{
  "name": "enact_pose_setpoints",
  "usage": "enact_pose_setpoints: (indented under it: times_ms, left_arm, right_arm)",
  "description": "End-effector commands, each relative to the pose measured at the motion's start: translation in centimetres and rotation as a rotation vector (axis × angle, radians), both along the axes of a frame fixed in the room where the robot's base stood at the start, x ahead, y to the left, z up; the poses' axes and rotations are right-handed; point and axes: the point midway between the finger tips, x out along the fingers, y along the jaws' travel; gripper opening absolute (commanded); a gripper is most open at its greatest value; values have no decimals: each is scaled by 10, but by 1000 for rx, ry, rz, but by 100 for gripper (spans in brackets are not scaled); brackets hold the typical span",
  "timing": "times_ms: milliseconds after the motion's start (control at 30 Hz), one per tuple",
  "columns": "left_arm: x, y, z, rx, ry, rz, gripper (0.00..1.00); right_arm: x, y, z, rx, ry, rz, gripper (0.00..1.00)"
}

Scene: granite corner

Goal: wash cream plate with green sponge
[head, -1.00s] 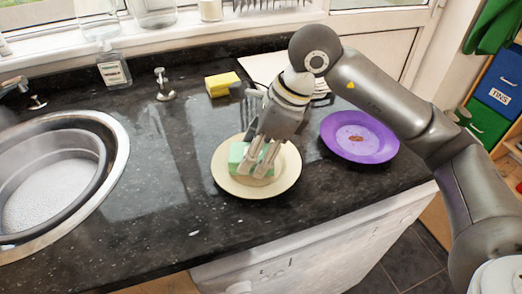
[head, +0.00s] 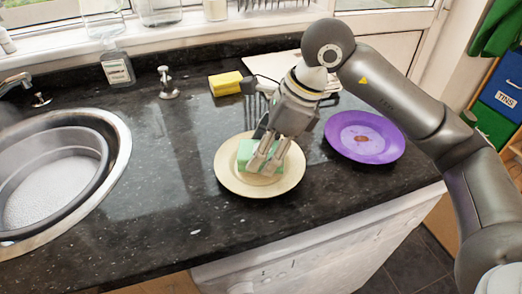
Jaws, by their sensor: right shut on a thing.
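The cream plate (head: 240,184) lies flat on the dark granite counter, in the middle of the head view. The green sponge (head: 245,152) is on the plate, a little above its centre. My right gripper (head: 266,165) comes down from the upper right and is shut on the green sponge, its fingers covering the sponge's right part. Whether the sponge presses on the plate's surface is hard to tell. A brownish patch shows on the plate just below the sponge. My left gripper is not in view.
A purple plate (head: 375,150) with a brown stain lies to the right. A sink with a grey basin (head: 50,175) is at the left. The counter between sink and cream plate is clear.

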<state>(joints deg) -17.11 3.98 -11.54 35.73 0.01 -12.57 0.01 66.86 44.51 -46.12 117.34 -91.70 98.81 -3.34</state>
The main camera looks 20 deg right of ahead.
Motion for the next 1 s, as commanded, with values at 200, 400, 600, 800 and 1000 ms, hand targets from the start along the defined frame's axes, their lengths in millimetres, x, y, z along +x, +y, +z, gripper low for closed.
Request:
enact_pose_setpoints:
  times_ms: [200,400,600,800,1000]
  left_arm:
    - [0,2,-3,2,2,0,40]
    - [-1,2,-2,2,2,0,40]
    - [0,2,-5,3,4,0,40]
    - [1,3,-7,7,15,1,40]
    - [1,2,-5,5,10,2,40]
  right_arm:
    - [0,-3,-1,0,0,2,32]
    - [0,10,1,0,0,3,32]
    - [0,7,0,0,-1,-1,32]
    - [0,-5,-2,0,-1,-1,32]
    - [0,-6,-1,-1,1,1,32]
